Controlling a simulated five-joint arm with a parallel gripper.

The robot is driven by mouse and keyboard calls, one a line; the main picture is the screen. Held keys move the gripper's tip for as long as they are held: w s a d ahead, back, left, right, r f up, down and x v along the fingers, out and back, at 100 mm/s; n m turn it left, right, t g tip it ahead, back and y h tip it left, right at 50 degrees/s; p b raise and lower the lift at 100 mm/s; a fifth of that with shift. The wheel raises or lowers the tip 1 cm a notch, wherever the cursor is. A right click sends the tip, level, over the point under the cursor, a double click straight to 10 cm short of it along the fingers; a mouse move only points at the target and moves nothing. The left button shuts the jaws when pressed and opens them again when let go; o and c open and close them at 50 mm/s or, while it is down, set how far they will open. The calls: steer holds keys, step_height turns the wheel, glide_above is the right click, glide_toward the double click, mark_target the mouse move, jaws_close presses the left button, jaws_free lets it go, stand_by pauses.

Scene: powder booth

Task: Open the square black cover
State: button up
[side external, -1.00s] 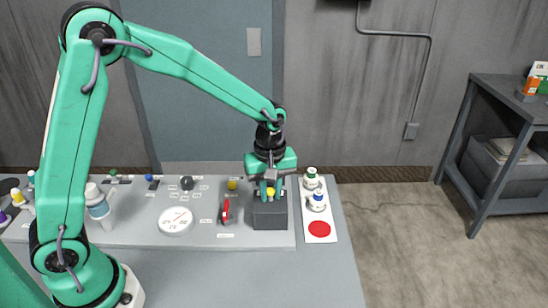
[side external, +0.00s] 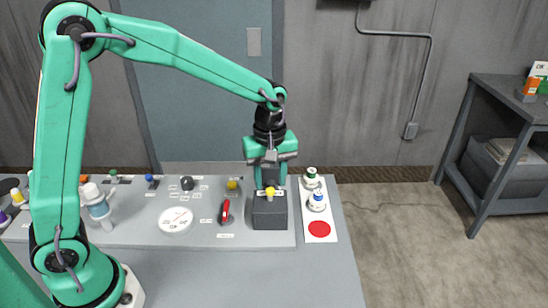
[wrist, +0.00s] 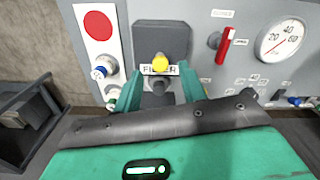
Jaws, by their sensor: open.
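The square black cover (side external: 270,214) is a dark grey block at the right end of the grey panel, with a yellow knob (side external: 270,194) on it. It looks closed. In the wrist view the cover (wrist: 160,34) is at top centre, with the yellow knob (wrist: 160,62) and a partly hidden white label on its near edge. My gripper (side external: 270,181) is just above and behind the knob, fingers pointing down. In the wrist view its two green fingers (wrist: 160,90) are apart, with nothing held between them.
The table front is clear.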

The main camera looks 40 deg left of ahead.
steer(key=shift+r, duration=1.8)
steer(key=shift+s+a+r, duration=0.15)
steer(key=shift+s+r, duration=0.1)
steer(key=shift+r, duration=0.1)
steer(key=s+a+r+m+t, duration=0.2)
steer(key=s+m, duration=0.4)
steer(key=s, duration=0.3)
steer(key=s+a+r+m+t, duration=0.3)
steer(key=s+a+r+m, duration=0.2)
steer(key=s, duration=0.5)
steer(key=shift+s+r+m+t, duration=0.15)
steer(key=shift+r+m+t, duration=0.15)
steer(key=shift+m, duration=0.2)
